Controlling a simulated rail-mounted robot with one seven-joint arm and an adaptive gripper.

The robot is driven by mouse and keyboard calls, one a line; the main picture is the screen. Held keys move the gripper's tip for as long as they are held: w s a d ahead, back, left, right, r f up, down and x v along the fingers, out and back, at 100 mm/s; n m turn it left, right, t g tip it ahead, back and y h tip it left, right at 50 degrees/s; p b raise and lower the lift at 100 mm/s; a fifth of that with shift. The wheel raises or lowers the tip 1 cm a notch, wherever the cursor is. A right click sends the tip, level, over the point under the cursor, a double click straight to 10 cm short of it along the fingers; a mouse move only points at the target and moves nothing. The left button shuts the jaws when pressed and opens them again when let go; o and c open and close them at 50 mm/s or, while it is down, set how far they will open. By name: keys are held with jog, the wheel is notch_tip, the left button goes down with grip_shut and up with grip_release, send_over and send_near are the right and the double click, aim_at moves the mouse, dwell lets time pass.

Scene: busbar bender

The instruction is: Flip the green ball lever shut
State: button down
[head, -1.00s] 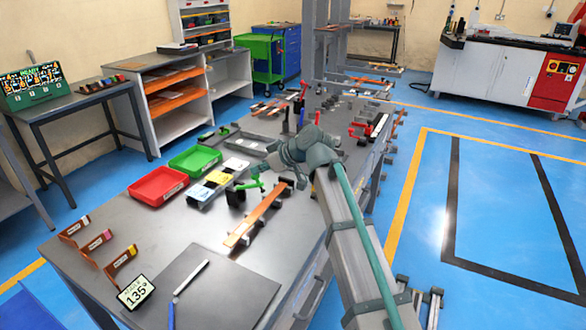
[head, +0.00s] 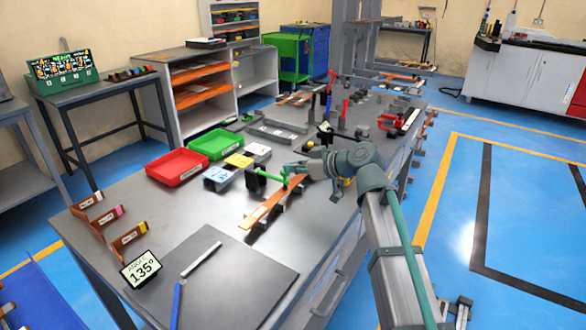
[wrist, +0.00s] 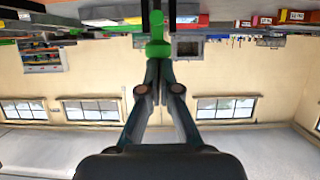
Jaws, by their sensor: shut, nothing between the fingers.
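The green ball lever (head: 284,177) is on a small dark clamp (head: 256,180) beside the orange-brown bar (head: 268,207) on the workbench. Its handle points right, toward my gripper. My gripper (head: 291,168) is at the ball end of the lever, coming from the right. In the wrist view, the green ball (wrist: 157,49) appears straight ahead of my fingertips (wrist: 158,63). The fingers are together and hold nothing. The tips look very close to the ball, but I cannot tell if they touch it. My fingers partly hide the lever's end in the head view.
Red (head: 177,168) and green (head: 216,144) trays lie left of the clamp, with blue, yellow and white blocks between. An angle sign reading 135° (head: 142,269) stands at the front left. Red-handled parts (head: 388,122) stand farther back.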

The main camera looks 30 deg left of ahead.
jog(key=shift+s+d+f, duration=0.15)
jog(key=shift+d+f, duration=0.15)
jog(key=shift+f, duration=0.45)
jog(key=shift+r, duration=0.1)
notch_tip(320, 180, up, 5)
jog(key=p, duration=0.2)
jog(key=f+v, duration=0.1)
jog(key=v, duration=0.8)
jog(key=shift+d+b, duration=0.45)
jog(key=shift+d, duration=0.15)
